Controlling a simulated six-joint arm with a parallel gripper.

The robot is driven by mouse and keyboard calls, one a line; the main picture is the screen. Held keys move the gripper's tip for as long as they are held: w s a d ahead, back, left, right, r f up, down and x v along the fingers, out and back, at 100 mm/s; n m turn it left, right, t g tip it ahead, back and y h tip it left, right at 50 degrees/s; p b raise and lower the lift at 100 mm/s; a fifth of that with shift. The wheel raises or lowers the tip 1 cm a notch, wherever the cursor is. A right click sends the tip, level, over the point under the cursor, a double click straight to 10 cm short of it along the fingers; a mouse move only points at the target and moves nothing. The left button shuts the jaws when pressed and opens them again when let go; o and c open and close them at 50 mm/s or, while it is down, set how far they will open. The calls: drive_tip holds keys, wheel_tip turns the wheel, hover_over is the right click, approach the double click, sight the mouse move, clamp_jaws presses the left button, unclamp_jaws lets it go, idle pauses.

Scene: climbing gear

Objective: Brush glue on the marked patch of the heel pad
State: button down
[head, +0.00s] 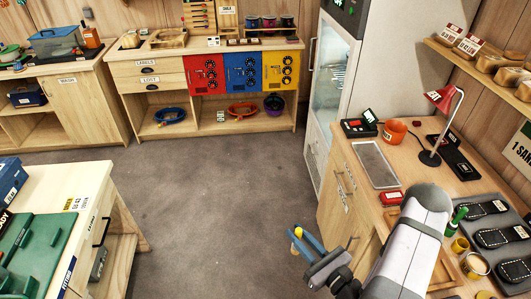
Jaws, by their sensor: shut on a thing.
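My gripper (318,262) hangs over the open floor, left of the right-hand bench, shut on a slim blue and yellow thing (302,240). It is too small to tell whether this is a brush. Several dark pads with dashed outlines, such as the nearest full one (497,238), lie on grey plates at the right edge of the bench, well away from my gripper. I cannot tell which bears the marked patch. My arm hides part of the bench.
The right-hand bench (352,175) holds a grey tray (376,164), an orange cup (394,131), a red box (391,197) and a red lamp (441,98). A glass-fronted cabinet (331,85) stands behind. The floor between is clear.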

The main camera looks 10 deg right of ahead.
drive_tip(key=s+d+r+m+t+h+p, duration=0.15)
drive_tip(key=d+r+m+h, duration=0.35)
drive_tip(key=d, duration=1)
drive_tip(key=s+d+r+m+t+h+p, duration=0.15)
drive_tip(key=d+r+h, duration=0.55)
drive_tip(key=d, duration=0.8)
drive_tip(key=w+d+m+g+h, duration=0.1)
drive_tip(key=d+m+g+h, duration=0.15)
drive_tip(key=d, duration=0.45)
drive_tip(key=shift+t+y, duration=0.45)
drive_tip(key=shift+f+b, duration=2.4)
drive_tip(key=shift+f, duration=1.85)
drive_tip(key=s+p, duration=0.2)
drive_tip(key=s, duration=0.4)
drive_tip(key=shift+w+a+f, duration=0.1)
drive_tip(key=shift+w+f, duration=0.05)
drive_tip(key=shift+w, duration=2.9)
drive_tip(key=shift+s+d, duration=0.15)
drive_tip(key=shift+d, duration=0.2)
drive_tip(key=shift+s, duration=3.1)
drive_tip(key=shift+w+a+b, duration=0.1)
drive_tip(key=shift+w+b, duration=0.75)
drive_tip(key=shift+w, duration=2.3)
wheel_tip(320, 180, up, 8)
drive_tip(key=p, duration=0.5)
